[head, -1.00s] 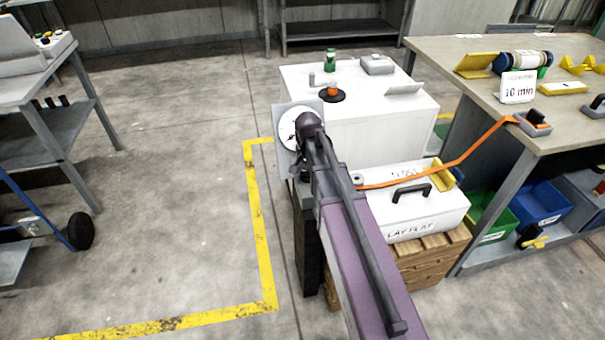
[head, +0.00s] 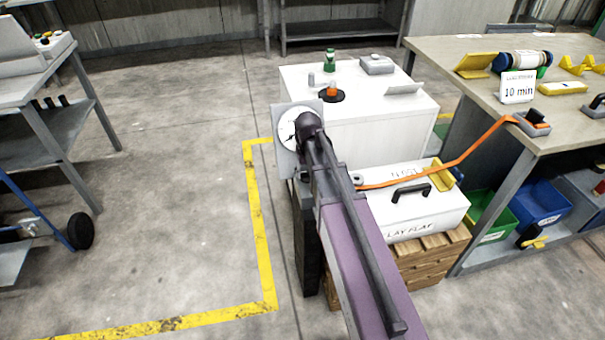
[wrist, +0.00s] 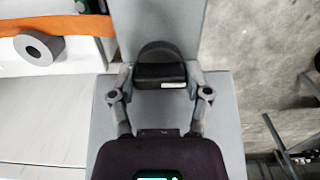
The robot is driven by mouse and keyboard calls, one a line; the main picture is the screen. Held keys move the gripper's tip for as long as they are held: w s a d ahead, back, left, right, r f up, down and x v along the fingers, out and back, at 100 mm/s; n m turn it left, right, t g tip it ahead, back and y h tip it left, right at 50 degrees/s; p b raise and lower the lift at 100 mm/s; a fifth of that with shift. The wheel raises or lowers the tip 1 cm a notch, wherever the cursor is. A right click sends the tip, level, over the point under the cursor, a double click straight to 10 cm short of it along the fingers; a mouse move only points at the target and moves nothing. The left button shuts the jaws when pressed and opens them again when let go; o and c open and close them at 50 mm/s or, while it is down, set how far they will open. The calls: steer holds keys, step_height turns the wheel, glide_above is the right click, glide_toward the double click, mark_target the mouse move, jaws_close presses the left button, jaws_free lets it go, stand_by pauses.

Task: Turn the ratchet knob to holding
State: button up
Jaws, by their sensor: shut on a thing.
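The ratchet knob (wrist: 160,73) is a dark block with a rounded back, seen in the wrist view against a grey panel (wrist: 162,22). My gripper (wrist: 160,80) has one finger on each side of the knob and is shut on it. A small pale mark shows on the knob's near face; I cannot read which position it is turned to. In the head view my arm reaches to a grey plate with a white dial (head: 288,130). There my arm hides the knob and fingertips.
A white cabinet (head: 360,125) stands behind the plate. An orange strap (head: 440,168) runs above a white case (head: 415,215) to the workbench (head: 560,85) at right. Open floor (head: 180,190) lies to the left.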

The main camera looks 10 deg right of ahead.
steer(key=shift+w+d, duration=0.1)
steer(key=shift+w, duration=0.15)
steer(key=o, duration=0.9)
steer(key=shift+s, duration=0.1)
steer(key=shift+r, duration=0.1)
